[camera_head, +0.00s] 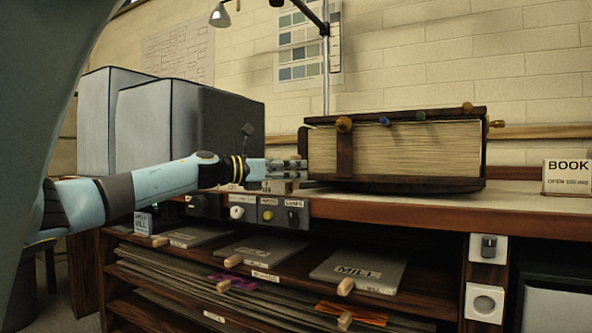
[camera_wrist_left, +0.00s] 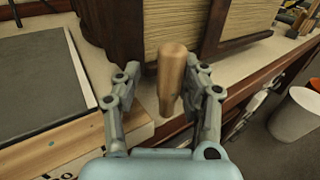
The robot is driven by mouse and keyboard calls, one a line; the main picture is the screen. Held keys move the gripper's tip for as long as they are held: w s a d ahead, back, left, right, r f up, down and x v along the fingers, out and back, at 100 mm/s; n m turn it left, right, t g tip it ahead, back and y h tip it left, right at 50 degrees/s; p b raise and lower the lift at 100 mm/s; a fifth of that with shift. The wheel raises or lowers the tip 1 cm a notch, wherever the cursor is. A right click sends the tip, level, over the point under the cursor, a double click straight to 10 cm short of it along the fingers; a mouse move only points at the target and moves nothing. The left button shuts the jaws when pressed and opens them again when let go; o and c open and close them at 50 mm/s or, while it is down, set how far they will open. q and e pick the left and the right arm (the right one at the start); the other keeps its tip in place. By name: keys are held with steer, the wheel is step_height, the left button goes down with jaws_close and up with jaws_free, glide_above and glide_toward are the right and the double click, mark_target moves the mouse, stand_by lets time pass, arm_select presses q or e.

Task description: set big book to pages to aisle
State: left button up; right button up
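The big book (camera_head: 400,149) is a thick block of cream pages between dark wooden boards, lying on the bench with its page edges facing me. In the left wrist view the book (camera_wrist_left: 195,35) fills the top middle. My left gripper (camera_head: 290,168) is at the book's left end. In the left wrist view the gripper (camera_wrist_left: 168,85) is open, with one finger on each side of a light wooden handle (camera_wrist_left: 171,80). Gaps show beside the handle, more clearly on the left. Whether the handle joins the book is unclear. My right gripper is not in view.
Grey boxes (camera_head: 180,120) stand behind my left arm. A BOOK sign (camera_head: 567,178) stands at the bench's right. A control panel (camera_head: 268,212) hangs below the bench edge, above shelves of boards. The bench top (camera_head: 515,200) right of the book is clear.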

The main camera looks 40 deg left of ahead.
arm_select(q)
steer(key=shift+o, duration=0.4)
steer(key=shift+d, duration=0.1)
steer(key=shift+w+r, duration=0.1)
steer(key=shift+r, duration=0.15)
step_height(320, 180, up, 10)
steer(key=shift+f, duration=0.2)
